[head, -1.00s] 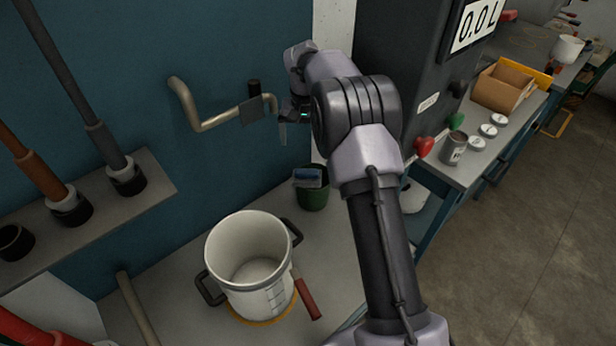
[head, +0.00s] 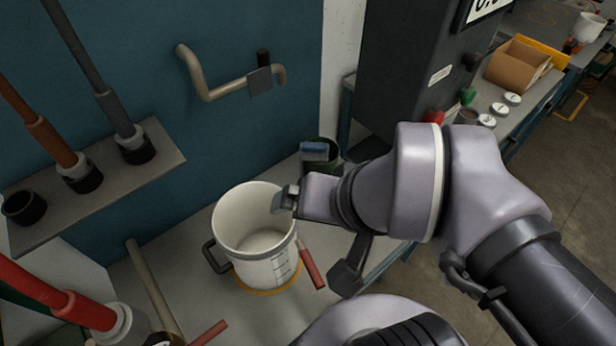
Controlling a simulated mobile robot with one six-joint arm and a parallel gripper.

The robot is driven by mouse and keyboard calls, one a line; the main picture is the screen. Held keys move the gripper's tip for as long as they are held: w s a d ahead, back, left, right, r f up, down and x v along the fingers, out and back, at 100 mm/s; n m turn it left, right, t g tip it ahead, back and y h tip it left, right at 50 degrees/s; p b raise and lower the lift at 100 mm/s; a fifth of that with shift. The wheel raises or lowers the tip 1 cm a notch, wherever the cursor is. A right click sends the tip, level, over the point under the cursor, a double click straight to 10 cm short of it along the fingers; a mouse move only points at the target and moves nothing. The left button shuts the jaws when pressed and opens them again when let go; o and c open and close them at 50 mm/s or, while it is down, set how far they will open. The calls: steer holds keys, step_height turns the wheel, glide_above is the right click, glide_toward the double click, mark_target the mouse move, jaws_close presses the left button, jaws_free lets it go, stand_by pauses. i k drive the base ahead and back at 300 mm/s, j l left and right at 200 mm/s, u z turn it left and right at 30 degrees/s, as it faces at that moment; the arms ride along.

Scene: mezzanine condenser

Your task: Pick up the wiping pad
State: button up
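A small blue and grey block (head: 314,150), which looks like the wiping pad, rests at the top of a dark green container (head: 331,160) on the bench by the wall. My gripper (head: 284,199) is over the right rim of the white bucket, in front of and below the blue block in the picture, apart from it. Only part of its fingers shows, so I cannot tell how far apart they are. I see nothing held in it. My arm hides part of the bench right of the bucket.
The white bucket (head: 248,225) stands on an orange ring on the bench. A red-handled tool (head: 312,268) lies against its right side. A bent pipe with a black-topped valve (head: 260,80) is on the blue wall. A dark cabinet (head: 400,70) stands right of the container.

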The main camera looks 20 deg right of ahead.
mark_target(309, 151)
steer(key=l+u, duration=0.15)
steer(key=u, duration=0.3)
steer(key=l+u, duration=0.25)
steer(key=u, duration=0.15)
steer(key=l+u, duration=0.2)
steer(key=u, duration=0.25)
steer(key=i, duration=0.05)
